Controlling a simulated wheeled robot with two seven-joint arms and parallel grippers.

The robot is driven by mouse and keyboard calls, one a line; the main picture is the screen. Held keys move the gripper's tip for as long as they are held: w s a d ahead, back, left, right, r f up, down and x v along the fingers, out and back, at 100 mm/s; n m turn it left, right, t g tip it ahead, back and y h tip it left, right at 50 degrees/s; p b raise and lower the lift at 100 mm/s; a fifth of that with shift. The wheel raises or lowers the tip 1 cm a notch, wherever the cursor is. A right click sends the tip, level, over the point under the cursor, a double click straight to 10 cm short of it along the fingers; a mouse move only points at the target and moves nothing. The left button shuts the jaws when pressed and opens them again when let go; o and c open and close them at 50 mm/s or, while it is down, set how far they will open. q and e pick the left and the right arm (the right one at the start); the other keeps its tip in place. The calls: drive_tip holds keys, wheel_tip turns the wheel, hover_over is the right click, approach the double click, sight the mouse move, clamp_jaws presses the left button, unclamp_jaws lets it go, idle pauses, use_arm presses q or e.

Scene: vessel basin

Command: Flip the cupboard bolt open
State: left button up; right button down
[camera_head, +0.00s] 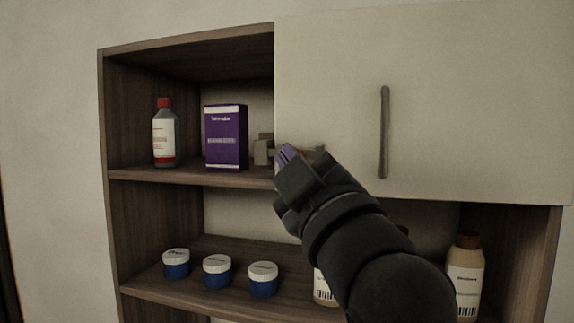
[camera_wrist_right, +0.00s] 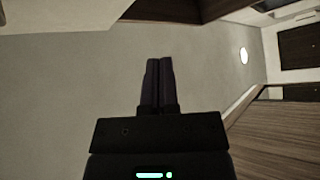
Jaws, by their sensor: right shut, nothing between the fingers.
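The pale cupboard door (camera_head: 450,110) covers the upper right of the cupboard and has a dark vertical handle (camera_head: 384,132). A small beige fitting, which looks like the bolt (camera_head: 262,153), shows at the door's left edge; a further part shows behind my gripper, and the rest is hidden. My right gripper (camera_head: 284,154) is shut and empty, its fingertips just right of the fitting in the head view. I cannot tell whether they touch. The right wrist view shows the closed fingers (camera_wrist_right: 159,85) against a plain pale surface. My left gripper is out of view.
On the upper shelf stand a red-capped bottle (camera_head: 164,135) and a purple box (camera_head: 226,138), left of the fitting. The lower shelf holds several blue jars (camera_head: 217,271) with white lids and a brown-capped bottle (camera_head: 466,280). My right arm hides part of this shelf.

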drive_tip(key=p+x, duration=0.5)
drive_tip(key=x, duration=0.4)
drive_tip(key=d+f+p, duration=0.1)
drive_tip(key=d+f, duration=0.2)
drive_tip(key=shift+s, duration=0.1)
